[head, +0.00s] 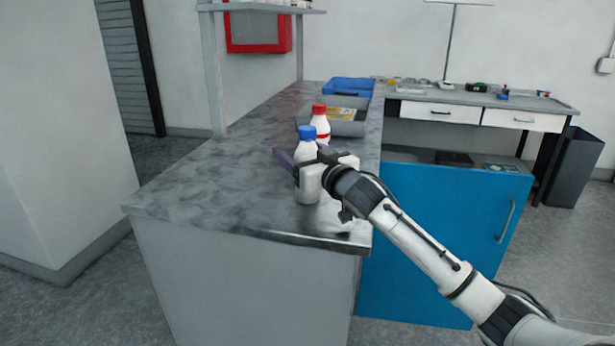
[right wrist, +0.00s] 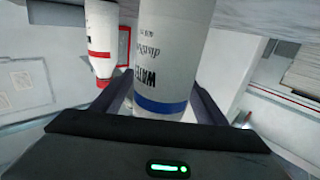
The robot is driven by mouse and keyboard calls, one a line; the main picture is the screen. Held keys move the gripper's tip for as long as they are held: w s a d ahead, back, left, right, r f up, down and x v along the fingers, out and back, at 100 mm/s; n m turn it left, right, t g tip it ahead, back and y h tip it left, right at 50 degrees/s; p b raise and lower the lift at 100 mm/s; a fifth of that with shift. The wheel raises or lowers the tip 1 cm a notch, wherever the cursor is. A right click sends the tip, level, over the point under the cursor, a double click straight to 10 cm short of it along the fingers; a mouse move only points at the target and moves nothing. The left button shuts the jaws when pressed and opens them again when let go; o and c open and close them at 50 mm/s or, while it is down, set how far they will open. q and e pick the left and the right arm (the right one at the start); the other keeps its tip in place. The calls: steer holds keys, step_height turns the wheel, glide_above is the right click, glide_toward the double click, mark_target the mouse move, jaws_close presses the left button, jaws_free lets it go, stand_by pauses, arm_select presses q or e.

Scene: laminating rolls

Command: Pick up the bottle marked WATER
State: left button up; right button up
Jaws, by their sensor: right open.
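The WATER bottle (head: 307,150) is white with a blue cap and stands upright on the grey counter. In the right wrist view the bottle (right wrist: 168,62) shows its WATER lettering upside down and a blue band. My right gripper (head: 302,167) is at the bottle, with its jaws open on both sides of the body. In the right wrist view the fingers of the gripper (right wrist: 162,98) flank the bottle; whether either touches it I cannot tell. My left gripper is not in view.
A white bottle with a red cap (head: 320,122) stands just behind the WATER bottle. A grey tray (head: 346,128) and a blue bin (head: 349,86) sit farther back. The counter (head: 215,190) is clear to the left. A blue cabinet (head: 440,220) stands at the right.

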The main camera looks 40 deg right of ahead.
steer(key=c, duration=1.3)
steer(key=shift+r, duration=0.15)
steer(key=shift+c, duration=1.1)
